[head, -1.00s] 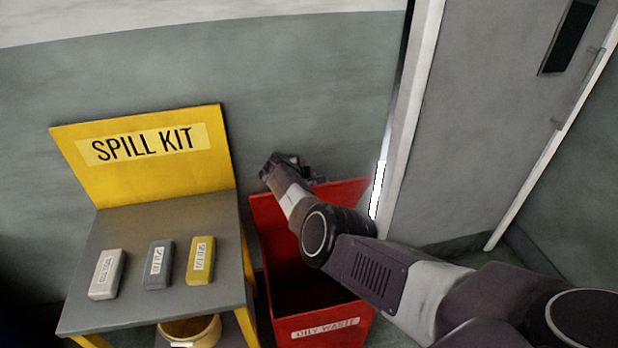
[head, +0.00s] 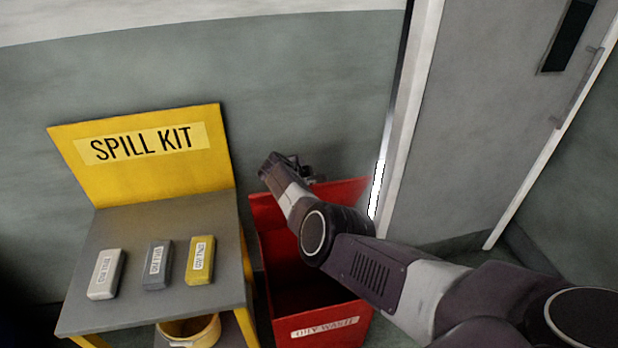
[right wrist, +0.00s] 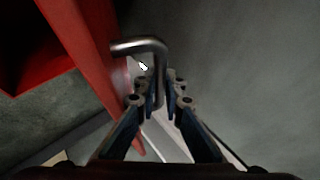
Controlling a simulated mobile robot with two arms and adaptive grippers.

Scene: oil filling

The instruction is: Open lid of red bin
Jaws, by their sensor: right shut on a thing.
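The red bin (head: 325,328) labelled "OILY WASTE" stands right of the spill kit table, and its dark inside shows. Its red lid (head: 342,190) stands up at the back of the bin, near the wall. My right gripper (head: 305,172) is at the lid's upper edge, with my forearm across the bin's opening. In the right wrist view, my right gripper (right wrist: 160,92) is shut on a bent metal handle (right wrist: 140,46) that juts from the red lid (right wrist: 85,45). My left gripper is not in view.
A yellow and grey spill kit table (head: 165,222) stands left of the bin, with three small labelled blocks on top. A yellow bucket (head: 190,331) is below it. A wall (head: 300,80) is close behind, and a grey door (head: 490,120) is at right.

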